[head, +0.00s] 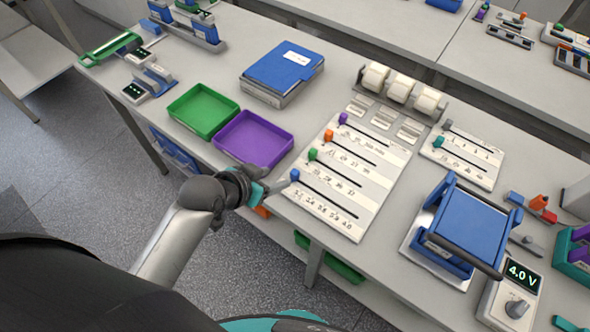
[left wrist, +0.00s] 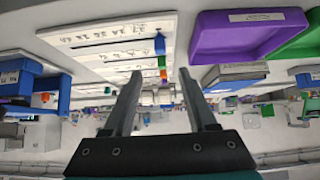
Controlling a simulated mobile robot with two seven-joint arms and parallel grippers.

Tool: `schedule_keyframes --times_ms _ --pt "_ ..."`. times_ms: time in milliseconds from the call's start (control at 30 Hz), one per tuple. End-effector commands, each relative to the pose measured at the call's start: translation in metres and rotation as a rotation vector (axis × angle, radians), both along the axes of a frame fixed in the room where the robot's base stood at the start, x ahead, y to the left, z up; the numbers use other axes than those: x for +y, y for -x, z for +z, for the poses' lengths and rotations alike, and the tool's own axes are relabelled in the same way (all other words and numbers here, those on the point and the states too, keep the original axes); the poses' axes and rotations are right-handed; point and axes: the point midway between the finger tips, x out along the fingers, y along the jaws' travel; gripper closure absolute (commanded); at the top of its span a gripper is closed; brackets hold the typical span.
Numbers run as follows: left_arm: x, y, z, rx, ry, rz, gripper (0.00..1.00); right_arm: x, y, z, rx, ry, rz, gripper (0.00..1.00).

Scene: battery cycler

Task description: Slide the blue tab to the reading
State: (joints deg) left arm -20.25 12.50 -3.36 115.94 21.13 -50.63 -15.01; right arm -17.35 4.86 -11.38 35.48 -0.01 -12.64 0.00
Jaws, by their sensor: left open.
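The white slider board (head: 375,197) lies on the bench with several slots, each with a coloured tab at its left end. The blue tab (head: 295,175) is in the nearest row, at the left end of its slot; the printed scale beside it is too small to read surely. The meter (head: 522,275) shows 4.0 V. My left gripper (head: 279,185) is open and empty, just left of the blue tab. In the left wrist view the blue tab (left wrist: 159,45) appears beyond and between the open fingertips (left wrist: 160,73), seemingly apart from them. My right gripper is not in view.
Green (head: 312,154), orange (head: 328,135) and purple (head: 343,118) tabs sit in the farther rows. A purple tray (head: 253,140) and a green tray (head: 203,110) lie left of the board. A blue-framed device (head: 465,230) stands right. The bench's front edge is close to my gripper.

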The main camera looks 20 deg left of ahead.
Motion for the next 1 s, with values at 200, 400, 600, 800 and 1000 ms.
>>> schedule_keyframes --times_ms 200,400,600,800,1000 --pt "-0.009 -0.025 -0.027 0.000 0.002 0.002 0.43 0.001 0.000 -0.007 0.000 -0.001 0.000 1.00" --pt "-0.017 -0.046 -0.050 0.000 0.001 0.003 0.43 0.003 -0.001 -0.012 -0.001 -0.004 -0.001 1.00" --pt "-0.024 -0.065 -0.070 -0.001 0.001 0.002 0.43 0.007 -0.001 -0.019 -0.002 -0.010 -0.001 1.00" --pt "-0.028 -0.078 -0.084 -0.001 0.001 0.002 0.43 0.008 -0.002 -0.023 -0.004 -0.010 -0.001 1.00" --pt "-0.030 -0.083 -0.089 0.000 -0.001 0.001 0.43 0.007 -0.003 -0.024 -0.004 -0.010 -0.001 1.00"
